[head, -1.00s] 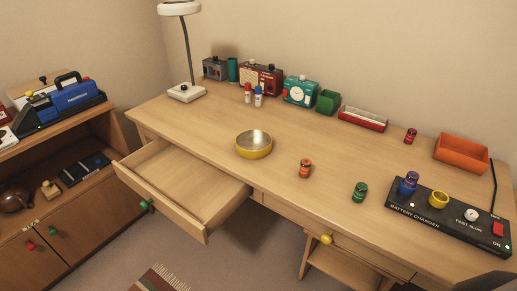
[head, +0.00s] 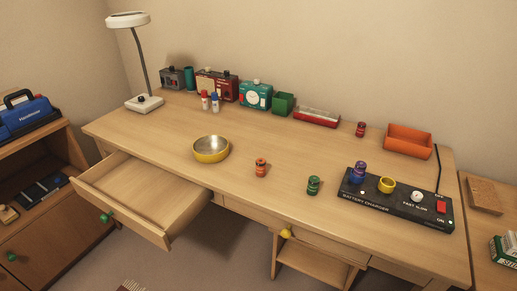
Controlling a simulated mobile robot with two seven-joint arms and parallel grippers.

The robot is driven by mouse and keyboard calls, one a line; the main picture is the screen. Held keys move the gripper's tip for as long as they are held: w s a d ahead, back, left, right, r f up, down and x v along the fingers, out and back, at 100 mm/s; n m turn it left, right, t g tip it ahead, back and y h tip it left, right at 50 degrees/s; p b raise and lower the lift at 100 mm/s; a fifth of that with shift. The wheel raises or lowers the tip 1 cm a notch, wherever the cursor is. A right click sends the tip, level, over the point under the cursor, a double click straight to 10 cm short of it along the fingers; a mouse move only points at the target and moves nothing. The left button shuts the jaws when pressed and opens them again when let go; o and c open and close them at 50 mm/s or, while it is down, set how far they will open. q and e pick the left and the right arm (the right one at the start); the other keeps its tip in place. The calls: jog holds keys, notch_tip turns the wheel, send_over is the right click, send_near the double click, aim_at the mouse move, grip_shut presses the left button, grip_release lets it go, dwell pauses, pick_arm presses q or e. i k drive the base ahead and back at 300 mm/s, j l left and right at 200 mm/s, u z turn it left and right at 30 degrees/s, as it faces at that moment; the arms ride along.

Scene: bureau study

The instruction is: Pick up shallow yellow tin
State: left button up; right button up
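The shallow yellow tin (head: 210,149) is a round, open dish with a yellow outside and a metallic inside. It sits upright on the wooden desk (head: 300,152), left of the middle and a little behind the open drawer. Nothing is seen inside it. Neither of my grippers shows in the head view.
An open, empty-looking drawer (head: 146,193) juts out at the front left. Orange (head: 261,167) and green (head: 313,185) cells stand right of the tin. A battery charger (head: 396,200) lies at the right. A lamp (head: 144,102) and several boxes line the back.

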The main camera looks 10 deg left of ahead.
aim_at(208, 149)
jog(key=j+z, duration=0.2)
jog(key=z, duration=0.15)
jog(key=j+z, duration=0.2)
jog(key=z, duration=0.2)
jog(key=k+j, duration=0.1)
jog(key=j, duration=2.2)
jog(key=k, duration=0.05)
